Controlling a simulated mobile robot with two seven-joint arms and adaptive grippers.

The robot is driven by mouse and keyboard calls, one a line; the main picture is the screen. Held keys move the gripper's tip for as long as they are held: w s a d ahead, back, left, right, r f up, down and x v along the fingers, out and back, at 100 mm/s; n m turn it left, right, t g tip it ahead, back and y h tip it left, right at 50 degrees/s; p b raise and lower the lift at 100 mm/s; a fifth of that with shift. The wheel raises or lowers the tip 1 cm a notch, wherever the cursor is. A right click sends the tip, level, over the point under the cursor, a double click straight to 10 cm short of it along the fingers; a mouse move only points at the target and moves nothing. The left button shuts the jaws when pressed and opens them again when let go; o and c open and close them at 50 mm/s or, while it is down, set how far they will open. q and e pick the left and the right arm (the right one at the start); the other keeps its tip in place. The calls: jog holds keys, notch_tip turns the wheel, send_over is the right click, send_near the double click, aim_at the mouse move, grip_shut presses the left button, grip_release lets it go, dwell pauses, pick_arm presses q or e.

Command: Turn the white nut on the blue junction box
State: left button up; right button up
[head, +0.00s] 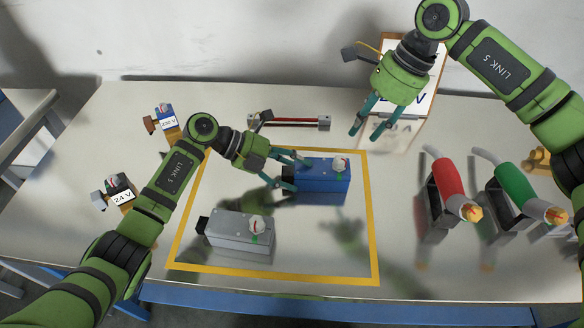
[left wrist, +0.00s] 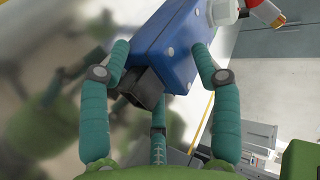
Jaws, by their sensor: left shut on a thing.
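The blue junction box (head: 322,182) stands on the table inside the yellow outline. Its white nut (head: 339,164) is on top near the right end; the nut also shows at the top of the left wrist view (left wrist: 222,12). My left gripper (head: 297,174) is shut on the box's left end, with a finger on each side; the box also fills the middle of the left wrist view (left wrist: 178,45). A black block (left wrist: 143,86) at that end sits between the fingers. My right gripper (head: 365,136) is open and empty, above and behind the box.
A grey box (head: 235,232) with its own white nut stands in front. Red (head: 446,180) and green (head: 515,185) tools stand at the right. Labelled 24 V (head: 122,195) and 230 V (head: 167,121) pieces lie left. A clipboard (head: 410,128) leans behind.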

aim_at(342, 159)
jog(key=shift+o, duration=1.1)
jog(key=shift+a, duration=0.1)
jog(key=a+r+n+h, duration=0.2)
jog(key=a+r+h, duration=0.1)
jog(key=a+h, duration=0.1)
jog(key=f, duration=1.2)
jog(key=shift+s+d, duration=0.2)
jog(key=shift+d, duration=0.1)
grip_shut()
